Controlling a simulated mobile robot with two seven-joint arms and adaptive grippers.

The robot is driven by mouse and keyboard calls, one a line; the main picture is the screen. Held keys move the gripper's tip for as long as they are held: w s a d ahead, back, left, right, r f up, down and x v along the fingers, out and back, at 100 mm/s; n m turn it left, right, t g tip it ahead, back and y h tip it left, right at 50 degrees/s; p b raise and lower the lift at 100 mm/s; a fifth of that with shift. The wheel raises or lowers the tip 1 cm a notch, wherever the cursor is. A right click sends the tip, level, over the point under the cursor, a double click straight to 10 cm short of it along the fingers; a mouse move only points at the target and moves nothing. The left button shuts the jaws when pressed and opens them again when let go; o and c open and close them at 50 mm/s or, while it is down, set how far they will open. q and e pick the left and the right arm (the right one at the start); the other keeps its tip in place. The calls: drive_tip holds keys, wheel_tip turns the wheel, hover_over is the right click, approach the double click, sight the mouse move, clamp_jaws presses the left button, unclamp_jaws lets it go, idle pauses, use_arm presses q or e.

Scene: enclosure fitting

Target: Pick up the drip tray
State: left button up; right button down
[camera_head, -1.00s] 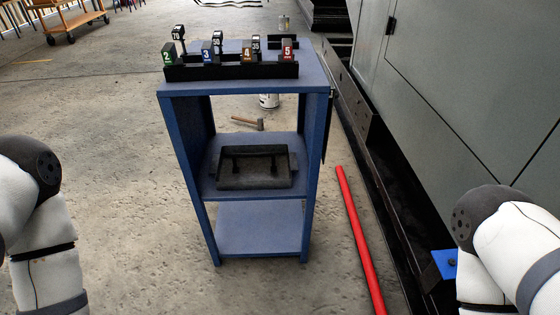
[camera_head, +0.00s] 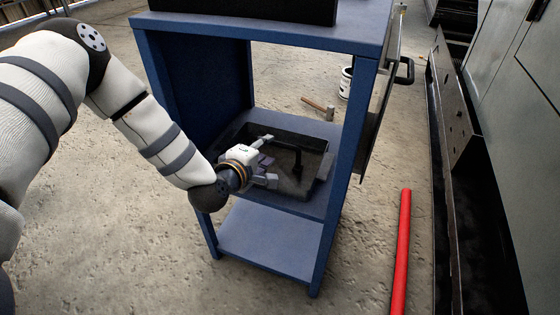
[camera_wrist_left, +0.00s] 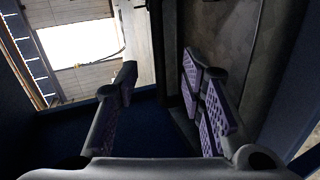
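The drip tray (camera_head: 312,170) is a dark, shallow, rectangular tray with raised walls. It sits on the middle shelf of the blue stand. My left gripper (camera_head: 268,160) reaches in from the left, over the tray's near left part, and hides some of it. Its fingers are spread with nothing clamped between them. In the left wrist view, the purple-padded fingers (camera_wrist_left: 160,78) stand apart, with the tray's grey inside (camera_wrist_left: 225,40) behind the right finger. I cannot tell whether a finger touches the tray. My right gripper is out of view.
The blue stand (camera_head: 155,65) has posts close around the shelf, a top board above and a lower shelf (camera_head: 270,248) below. A dark rack (camera_head: 270,8) stands on top. A hammer (camera_head: 318,106), a can (camera_head: 346,82) and a red bar (camera_head: 401,250) are on the floor.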

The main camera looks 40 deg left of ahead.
sight(272, 143)
use_arm(q)
drive_tip(key=b+x, duration=0.2)
drive_tip(key=x, duration=0.4)
drive_tip(key=shift+w+a+f, duration=0.1)
drive_tip(key=shift+a, duration=0.1)
clamp_jaws()
drive_tip(key=shift+r, duration=0.2)
